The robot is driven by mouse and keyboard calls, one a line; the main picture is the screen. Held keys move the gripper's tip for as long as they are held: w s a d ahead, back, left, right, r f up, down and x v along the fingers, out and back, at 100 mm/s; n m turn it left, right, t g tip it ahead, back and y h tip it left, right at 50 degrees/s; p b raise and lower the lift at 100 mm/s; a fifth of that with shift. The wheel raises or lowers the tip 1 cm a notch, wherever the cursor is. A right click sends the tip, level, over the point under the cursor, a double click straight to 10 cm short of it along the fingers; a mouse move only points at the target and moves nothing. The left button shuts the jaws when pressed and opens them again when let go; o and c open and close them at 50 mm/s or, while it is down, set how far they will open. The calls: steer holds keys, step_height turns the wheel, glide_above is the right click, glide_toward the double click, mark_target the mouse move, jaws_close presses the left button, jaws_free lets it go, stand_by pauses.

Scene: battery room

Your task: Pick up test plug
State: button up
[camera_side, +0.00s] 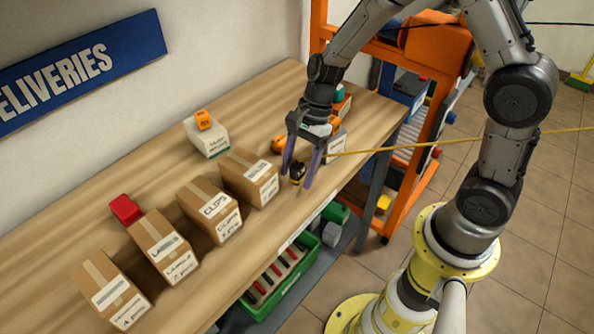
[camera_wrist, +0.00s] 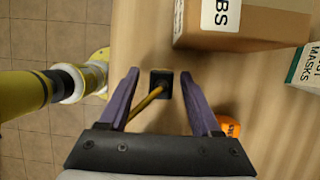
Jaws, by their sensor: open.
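A small black plug, which looks like the test plug (camera_side: 297,172), is on the wooden bench near its front edge, with a yellow cable at it. My gripper (camera_side: 296,180) points down with its purple fingers open, one on each side of the plug. In the wrist view the plug (camera_wrist: 161,80) shows as a dark square between the tips of my gripper (camera_wrist: 160,74). A gap is visible on both sides, so the fingers look apart from it. The yellow cable (camera_wrist: 146,103) runs from the plug back toward the left finger and passes under it.
A cardboard box (camera_side: 249,178) stands left of my gripper, with several more along the bench (camera_side: 75,225). A white box (camera_side: 207,138) stands behind. An orange item (camera_wrist: 228,126) lies close to the right finger. The yellow cable (camera_side: 450,142) stretches right, across my arm's area.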

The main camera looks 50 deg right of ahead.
steer(key=shift+a+f, duration=0.1)
steer(key=shift+f, duration=0.2)
steer(key=shift+c, duration=0.3)
jaws_close()
